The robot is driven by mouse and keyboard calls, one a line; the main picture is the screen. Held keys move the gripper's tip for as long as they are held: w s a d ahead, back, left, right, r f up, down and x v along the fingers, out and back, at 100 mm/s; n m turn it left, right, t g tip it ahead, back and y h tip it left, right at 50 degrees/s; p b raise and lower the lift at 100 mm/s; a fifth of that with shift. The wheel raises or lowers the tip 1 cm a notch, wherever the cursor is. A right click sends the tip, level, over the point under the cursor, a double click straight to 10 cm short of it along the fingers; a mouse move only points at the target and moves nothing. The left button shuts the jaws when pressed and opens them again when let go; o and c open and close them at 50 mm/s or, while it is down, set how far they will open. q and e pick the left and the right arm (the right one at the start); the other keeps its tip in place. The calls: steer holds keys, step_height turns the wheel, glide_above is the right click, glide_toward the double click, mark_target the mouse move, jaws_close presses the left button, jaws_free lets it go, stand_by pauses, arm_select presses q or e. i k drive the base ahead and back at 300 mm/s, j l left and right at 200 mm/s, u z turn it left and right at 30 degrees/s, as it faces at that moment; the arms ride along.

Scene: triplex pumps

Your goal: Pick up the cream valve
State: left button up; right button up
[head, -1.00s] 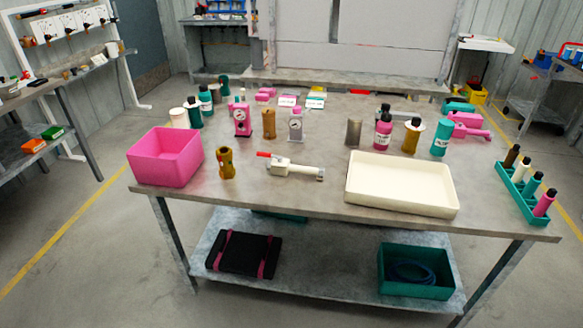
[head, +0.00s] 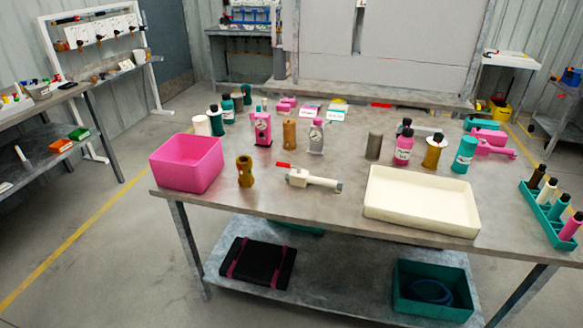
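The cream valve (head: 313,181) lies on its side near the front middle of the metal table (head: 270,205). It has a cream body, a red lever at its left end and a greyish tip at its right end. It lies between a brown-gold fitting on its left and a cream tray on its right, apart from both. Neither of my grippers shows in the head view.
A pink bin (head: 187,163) stands at the table's left, with the brown-gold fitting (head: 245,172) beside it. The cream tray (head: 421,202) is at front right. Bottles and gauges stand behind. A teal rack (head: 548,212) holds several bottles at the right edge.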

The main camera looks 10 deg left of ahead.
mark_target(301, 180)
steer(key=i+j, duration=0.25)
steer(key=i, duration=0.2)
steer(key=i+j, duration=0.25)
steer(key=i, duration=0.25)
steer(key=i+j, duration=0.25)
steer(key=i, duration=0.2)
